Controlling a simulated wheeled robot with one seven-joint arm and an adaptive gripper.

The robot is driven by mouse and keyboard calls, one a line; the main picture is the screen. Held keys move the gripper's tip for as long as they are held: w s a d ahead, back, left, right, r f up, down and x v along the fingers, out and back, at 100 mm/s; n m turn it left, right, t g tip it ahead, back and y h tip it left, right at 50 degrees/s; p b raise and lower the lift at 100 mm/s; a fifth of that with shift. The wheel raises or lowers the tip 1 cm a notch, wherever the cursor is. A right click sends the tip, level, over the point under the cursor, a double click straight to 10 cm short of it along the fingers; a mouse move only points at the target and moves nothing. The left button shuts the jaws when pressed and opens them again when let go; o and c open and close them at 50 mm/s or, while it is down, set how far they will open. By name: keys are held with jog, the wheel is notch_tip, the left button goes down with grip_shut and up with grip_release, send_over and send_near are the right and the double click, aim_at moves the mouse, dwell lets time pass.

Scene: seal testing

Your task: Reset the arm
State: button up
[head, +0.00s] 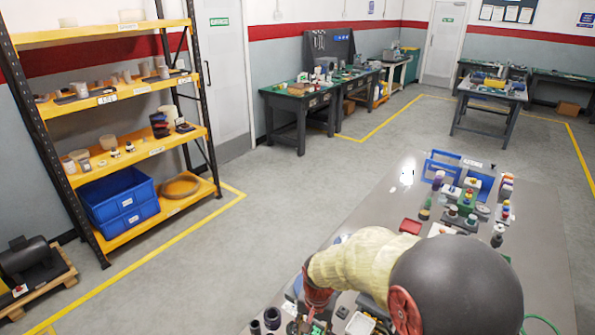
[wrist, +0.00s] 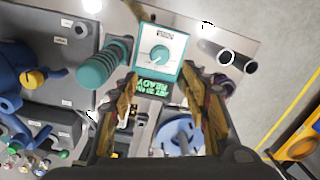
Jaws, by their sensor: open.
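My gripper (wrist: 165,95) is open in the wrist view, its two worn, brownish fingers apart with nothing held between them. Just beyond the fingertips is a teal device with a white dial face (wrist: 161,47) and a lit green display (wrist: 155,87) that includes the word "READY". In the head view my arm reaches over the near part of the grey worktable (head: 385,212), a pale sleeve and a large dark rounded link covering much of it. The gripper's fingers cannot be made out there.
A teal ribbed cylinder (wrist: 103,63) lies left of the device, and dark cylinders (wrist: 238,62) are to its right. A red tray (head: 410,226) and a blue frame (head: 442,166) are on the worktable. A yellow shelf rack (head: 140,152) stands left; open floor lies between.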

jog(key=s+d+r+n+t, duration=0.1)
jog(key=s+d+r, duration=0.3)
jog(key=r, duration=0.5)
jog(key=s+d+r+n+t, duration=0.1)
jog(key=s+d+r+t, duration=0.1)
jog(key=s+d+r, duration=0.3)
jog(key=s+d+r+n+t, duration=0.2)
jog(key=s+d+r, duration=0.2)
jog(key=s+r, duration=0.6)
notch_tip(320, 180, up, 4)
jog(key=shift+s+d+f, duration=0.15)
jog(key=shift+s+d, duration=0.15)
jog(key=shift+o, duration=0.5)
